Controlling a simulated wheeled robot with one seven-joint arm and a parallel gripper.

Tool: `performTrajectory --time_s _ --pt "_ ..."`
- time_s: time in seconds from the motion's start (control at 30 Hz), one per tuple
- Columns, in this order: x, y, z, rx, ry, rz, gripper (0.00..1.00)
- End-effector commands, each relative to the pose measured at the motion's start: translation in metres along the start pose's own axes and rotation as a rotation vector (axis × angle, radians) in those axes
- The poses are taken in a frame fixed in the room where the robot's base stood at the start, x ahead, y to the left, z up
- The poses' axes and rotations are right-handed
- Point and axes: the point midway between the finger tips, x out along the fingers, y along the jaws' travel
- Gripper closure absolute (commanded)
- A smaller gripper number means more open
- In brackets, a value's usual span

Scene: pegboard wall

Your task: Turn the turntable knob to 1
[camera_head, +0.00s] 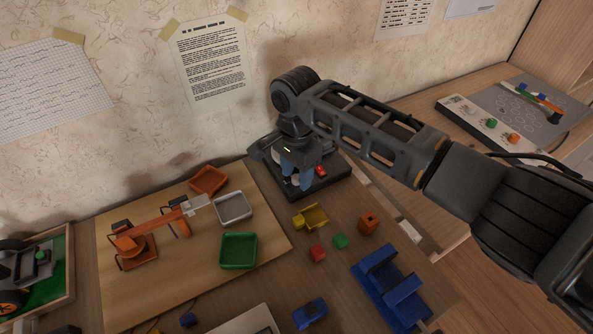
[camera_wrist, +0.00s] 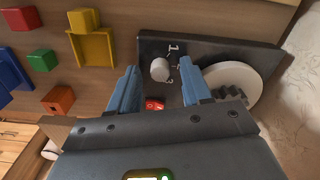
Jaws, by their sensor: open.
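The turntable is a dark box (camera_wrist: 215,47) with a white disc and a dark gear on its right side in the wrist view. A white round knob (camera_wrist: 160,69) stands on it beside small white marks, with a "1" at the top. Which mark the knob points to is unclear. My gripper (camera_wrist: 157,66) is open, its two blue fingers on either side of the knob in the picture; no contact is visible. A red switch (camera_wrist: 154,104) shows between the fingers.
Yellow (camera_head: 311,216), red, green and orange blocks lie in front of the turntable, near a blue holder (camera_head: 388,290). A wooden board (camera_head: 190,275) with trays and an orange arm model is left. The wall is close behind. A grey panel (camera_head: 515,115) stands far right.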

Motion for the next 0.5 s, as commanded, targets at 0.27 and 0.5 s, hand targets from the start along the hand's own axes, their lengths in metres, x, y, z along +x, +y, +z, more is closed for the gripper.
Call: performTrajectory --time_s 0.27,0.5 --pt "0.0011 -0.0001 0.0002 0.000 0.000 0.000 0.53" --pt "0.0009 0.0000 0.0003 0.000 -0.001 0.000 0.76"
